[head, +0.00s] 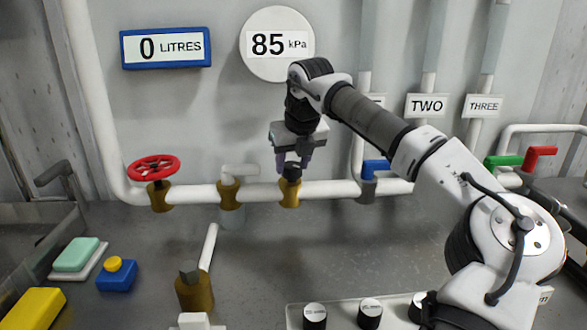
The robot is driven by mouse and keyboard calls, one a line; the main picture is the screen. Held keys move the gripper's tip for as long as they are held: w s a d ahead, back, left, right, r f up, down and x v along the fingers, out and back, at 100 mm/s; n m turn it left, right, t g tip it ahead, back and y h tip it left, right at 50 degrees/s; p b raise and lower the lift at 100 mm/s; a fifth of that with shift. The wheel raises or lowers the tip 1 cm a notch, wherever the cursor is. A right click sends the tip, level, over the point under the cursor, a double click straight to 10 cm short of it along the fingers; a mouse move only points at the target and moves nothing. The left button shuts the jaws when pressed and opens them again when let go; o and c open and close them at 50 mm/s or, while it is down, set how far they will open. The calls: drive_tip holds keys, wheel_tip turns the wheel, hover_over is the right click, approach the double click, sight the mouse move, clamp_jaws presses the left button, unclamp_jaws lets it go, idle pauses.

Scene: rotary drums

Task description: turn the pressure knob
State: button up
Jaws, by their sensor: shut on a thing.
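The pressure knob (293,180) is a black cap on a brass fitting (290,194) in the white horizontal pipe, at the middle of the head view. My gripper (292,163) comes down from above, and its purple-grey fingers are shut on the knob, one on each side. The fingers partly hide the top of the knob. A round gauge (277,67) on the wall above reads 85 kPa; my arm covers part of its lower right edge.
A red handwheel (153,168) and a white lever tap (240,170) sit left on the same pipe. A blue lever (376,168) is to the right, behind my arm. Black knobs (315,315) line a front panel. A blue display (166,47) reads 0 litres.

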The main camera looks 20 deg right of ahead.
drive_tip(key=shift+m+h+b, duration=0.3)
drive_tip(key=shift+m, duration=0.3)
drive_tip(key=o, duration=1)
drive_tip(key=shift+c, duration=0.2)
